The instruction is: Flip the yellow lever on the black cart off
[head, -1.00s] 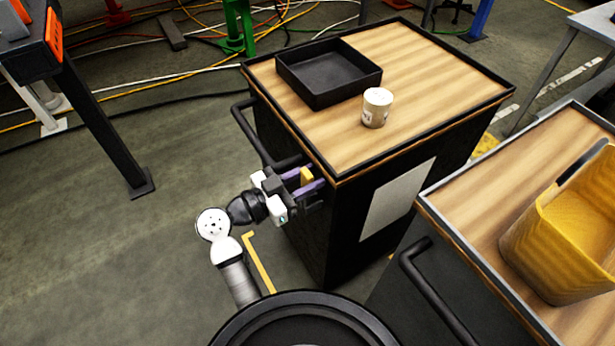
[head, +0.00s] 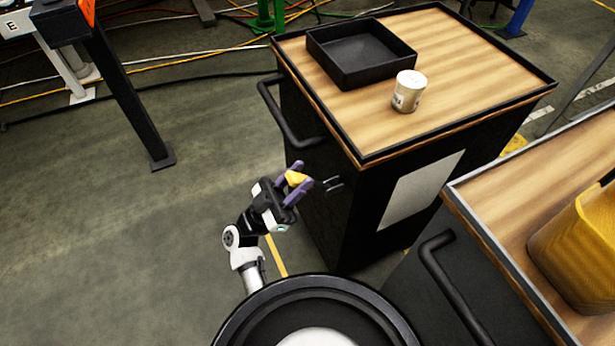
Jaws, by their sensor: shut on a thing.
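The black cart (head: 308,180) stands right of centre, with a wood top and a black handle bar on its left side. My gripper (head: 298,181) is beside the cart's left face, below the handle. Its purple fingers are shut on a small yellow piece, the yellow lever (head: 296,178), which shows between them. Small metal prongs (head: 333,184) stick out from the cart face just right of the fingertips. I cannot tell whether the yellow piece is joined to them.
A black tray (head: 360,72) and a white cup (head: 409,91) stand on the cart top. A second cart (head: 440,300) with a yellow bin (head: 580,255) is at the lower right. A dark post (head: 130,105) stands at left. The floor between is clear.

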